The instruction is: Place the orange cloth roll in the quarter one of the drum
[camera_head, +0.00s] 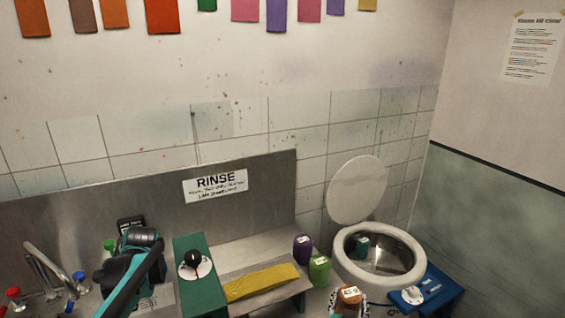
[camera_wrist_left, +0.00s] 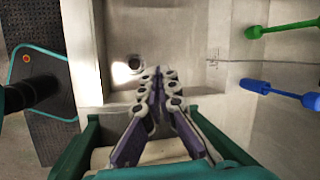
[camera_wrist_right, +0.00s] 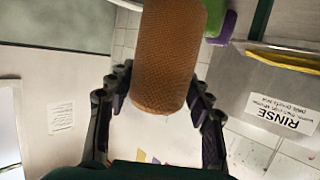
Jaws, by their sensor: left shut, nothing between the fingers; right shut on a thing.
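The orange cloth roll (camera_wrist_right: 165,60) is between the fingers of my right gripper (camera_wrist_right: 160,92), which is shut on it. In the head view the roll (camera_head: 348,296) is at the bottom edge, with a white label on its top; little of the gripper shows there. The drum (camera_head: 416,262) is behind it and to the right, open, with a pale rim and a metal inside. A teal roll (camera_head: 362,246) shows inside the drum at the left. The drum's quarter marks cannot be read. My left gripper (camera_wrist_left: 155,88) is shut and empty above a sink basin.
The round lid (camera_head: 357,188) stands raised behind the drum. Purple (camera_head: 303,248) and green (camera_head: 319,269) rolls stand left of the drum. A yellow cloth (camera_head: 262,282) lies on a bench beside a green box (camera_head: 200,280). A blue stand (camera_head: 428,292) is at right.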

